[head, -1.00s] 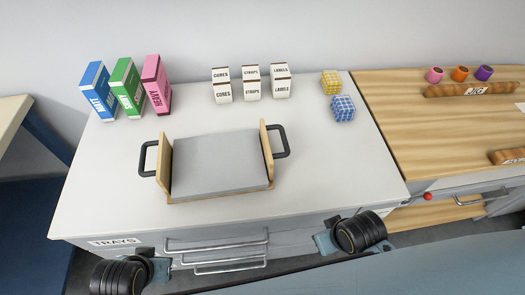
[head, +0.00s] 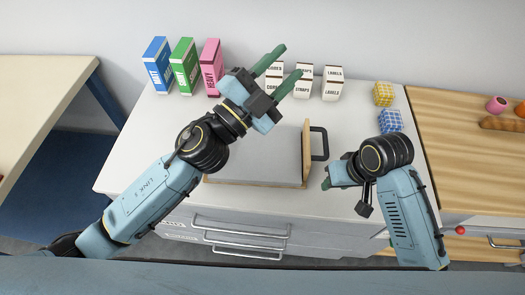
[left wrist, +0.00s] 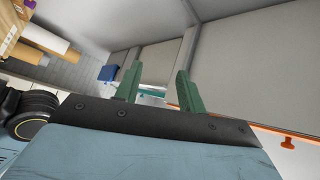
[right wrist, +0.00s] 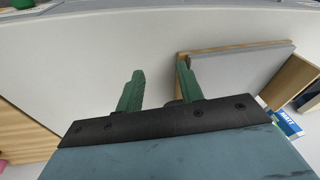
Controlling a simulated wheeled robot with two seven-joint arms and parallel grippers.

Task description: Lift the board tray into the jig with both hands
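The board tray (head: 262,168) lies on the white counter, a grey slab between wooden ends. Its right end (head: 307,150) and black right handle (head: 320,143) show in the head view; my left arm hides its left end and handle. The tray also shows in the right wrist view (right wrist: 240,68). My left gripper (head: 289,61) is open and empty, raised above the counter behind the tray. My right gripper (head: 328,179) is low beside the tray's front right corner; its fingers are apart and empty in the right wrist view (right wrist: 161,82). Part of the jig's wooden bar (head: 500,124) shows at the right edge.
Blue (head: 159,66), green (head: 184,66) and pink (head: 211,66) boxes stand at the back left. Several white label boxes (head: 332,83) stand behind the tray, partly hidden. Yellow (head: 383,94) and blue (head: 390,121) checked cubes sit near the wooden bench (head: 465,165).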

